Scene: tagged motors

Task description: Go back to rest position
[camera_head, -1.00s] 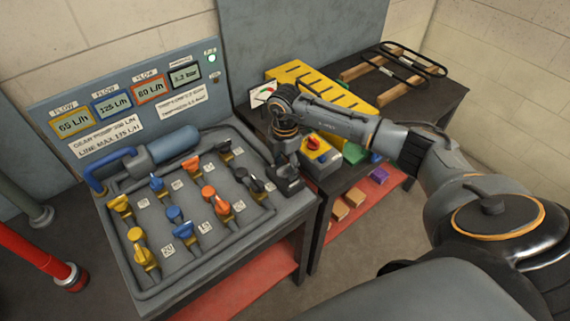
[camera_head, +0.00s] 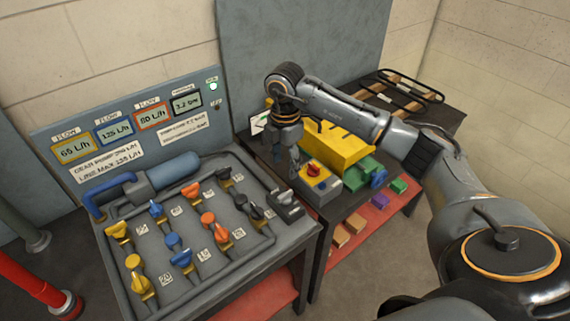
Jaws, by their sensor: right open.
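My right arm comes in from the right and bends down at its wrist. My right gripper (camera_head: 293,163) points down above the back table, just left of the grey box with a red knob (camera_head: 314,169). Its jaws look empty, and I cannot tell whether the fingertips touch anything. My left gripper is not in view.
A valve panel (camera_head: 150,286) with several coloured handles stands at the left, with flow displays (camera_head: 116,129) behind it. A yellow block (camera_head: 338,146), green parts (camera_head: 361,171) and a black rack (camera_head: 412,86) are on the dark table. Small blocks (camera_head: 355,222) lie on the shelf below.

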